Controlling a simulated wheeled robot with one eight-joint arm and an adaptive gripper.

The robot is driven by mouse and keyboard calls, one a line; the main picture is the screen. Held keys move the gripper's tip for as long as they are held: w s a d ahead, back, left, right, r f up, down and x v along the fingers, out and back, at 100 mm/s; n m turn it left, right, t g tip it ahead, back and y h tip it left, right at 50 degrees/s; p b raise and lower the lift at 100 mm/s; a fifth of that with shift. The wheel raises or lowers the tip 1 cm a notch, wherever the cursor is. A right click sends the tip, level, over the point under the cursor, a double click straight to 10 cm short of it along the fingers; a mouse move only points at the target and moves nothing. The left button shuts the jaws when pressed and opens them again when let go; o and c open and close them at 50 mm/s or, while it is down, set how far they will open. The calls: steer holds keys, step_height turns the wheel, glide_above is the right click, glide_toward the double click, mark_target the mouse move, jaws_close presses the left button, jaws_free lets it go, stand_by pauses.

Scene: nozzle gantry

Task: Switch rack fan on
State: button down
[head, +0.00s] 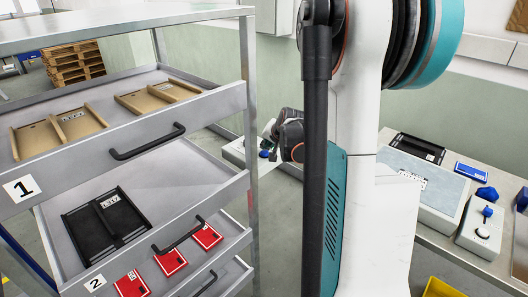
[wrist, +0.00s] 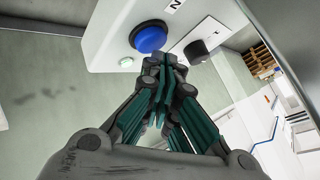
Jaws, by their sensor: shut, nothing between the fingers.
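In the wrist view, a white control box (wrist: 105,32) fills the top. It carries a domed blue button (wrist: 148,38), a black knob (wrist: 200,51) on a white plate, and a small pale green light (wrist: 126,62). My gripper (wrist: 165,62) is shut and empty, its fingertips just below the blue button and left of the knob in the picture. I cannot tell whether the tips touch the box. In the head view my gripper (head: 284,131) is partly hidden behind my arm. No fan is recognisable.
A shelf rack (head: 247,120) with drawers holding brown, black and red trays stands at left in the head view. A yellow bin (head: 440,288) is below.

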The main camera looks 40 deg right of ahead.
mark_target(267, 152)
steer(key=shift+r+p, duration=1.75)
steer(key=shift+r, duration=1.05)
